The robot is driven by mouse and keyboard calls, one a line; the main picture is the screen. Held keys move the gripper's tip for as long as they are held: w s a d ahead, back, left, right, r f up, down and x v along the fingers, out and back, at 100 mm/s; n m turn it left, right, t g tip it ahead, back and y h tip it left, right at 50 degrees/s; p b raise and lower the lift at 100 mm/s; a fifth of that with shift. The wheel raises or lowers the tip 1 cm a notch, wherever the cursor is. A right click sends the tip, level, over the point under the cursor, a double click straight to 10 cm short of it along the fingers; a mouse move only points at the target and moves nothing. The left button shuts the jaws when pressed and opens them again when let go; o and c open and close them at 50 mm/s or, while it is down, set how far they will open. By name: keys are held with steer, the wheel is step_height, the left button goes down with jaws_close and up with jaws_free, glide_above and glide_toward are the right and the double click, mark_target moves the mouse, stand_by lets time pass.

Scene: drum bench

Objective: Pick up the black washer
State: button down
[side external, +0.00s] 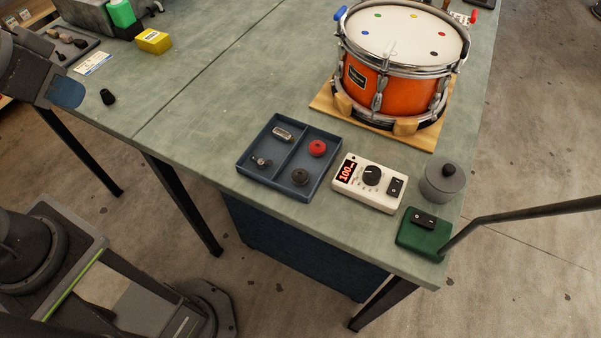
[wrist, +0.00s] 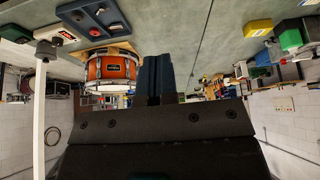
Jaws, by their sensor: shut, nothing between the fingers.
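The black washer (side external: 300,177) lies in the front right compartment of a blue divided tray (side external: 243,160) on the bench. A red washer (side external: 317,148) lies behind it in the tray's right half.
A white box with a red display (side external: 368,184) stands right of the tray, near a grey lidded pot (side external: 441,185) and a green switch box (side external: 423,233). An orange drum (side external: 395,65) stands behind. A small black piece (side external: 107,97) is at left.

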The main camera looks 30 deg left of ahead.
steer(key=c, duration=1.8)
jaws_free()
steer(key=o, duration=0.9)
steer(key=shift+c, duration=0.2)
steer(key=n+g, duration=0.6)
steer(key=n, duration=0.7)
glide_above(300, 174)
step_height(300, 174, down, 12)
steer(key=shift+n, duration=0.3)
steer(key=f, duration=0.7)
steer(key=shift+s+f, duration=0.25)
steer(key=shift+w+f, duration=0.2)
steer(key=shift+f, duration=2.65)
